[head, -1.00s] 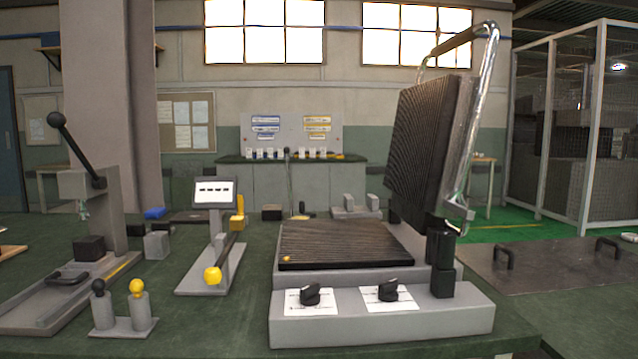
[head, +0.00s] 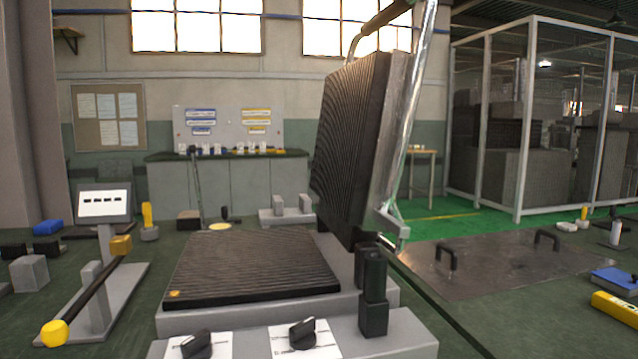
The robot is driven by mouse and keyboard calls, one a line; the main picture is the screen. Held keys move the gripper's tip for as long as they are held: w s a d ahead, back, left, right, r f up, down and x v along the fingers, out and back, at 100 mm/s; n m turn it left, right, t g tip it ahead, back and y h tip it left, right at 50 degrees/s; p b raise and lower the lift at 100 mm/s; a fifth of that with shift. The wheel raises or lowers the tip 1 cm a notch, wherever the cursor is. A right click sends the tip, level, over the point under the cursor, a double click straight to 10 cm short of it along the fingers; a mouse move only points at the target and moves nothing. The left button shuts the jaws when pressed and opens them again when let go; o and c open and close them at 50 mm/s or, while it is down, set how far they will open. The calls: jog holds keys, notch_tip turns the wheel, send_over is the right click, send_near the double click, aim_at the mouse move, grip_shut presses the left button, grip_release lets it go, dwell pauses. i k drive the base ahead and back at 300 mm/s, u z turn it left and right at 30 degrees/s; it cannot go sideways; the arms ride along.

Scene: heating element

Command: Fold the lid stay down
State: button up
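The heating element is a contact-grill device with a grey base (head: 400,340) and a ribbed dark lower plate (head: 252,268). Its ribbed lid (head: 345,145) stands raised and nearly upright at the right of the plate. A shiny metal bar (head: 418,110) runs up the lid's right side to a dark handle at the top, which the frame's upper edge cuts off. A small metal bracket (head: 393,222) sits at the lid's lower right, above black hinge blocks (head: 373,295). I cannot tell whether this bracket is the stay. My gripper is not in view.
Two black knobs (head: 303,333) sit on the base front. A lever with a yellow ball (head: 54,333) and a small display (head: 104,203) stand left. A flat metal plate with handles (head: 490,268) lies right. A yellow tool (head: 615,308) lies at the right edge.

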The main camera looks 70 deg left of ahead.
aim_at(193, 149)
jog(key=z, duration=0.4)
jog(key=k, duration=2)
jog(key=u, duration=1.7)
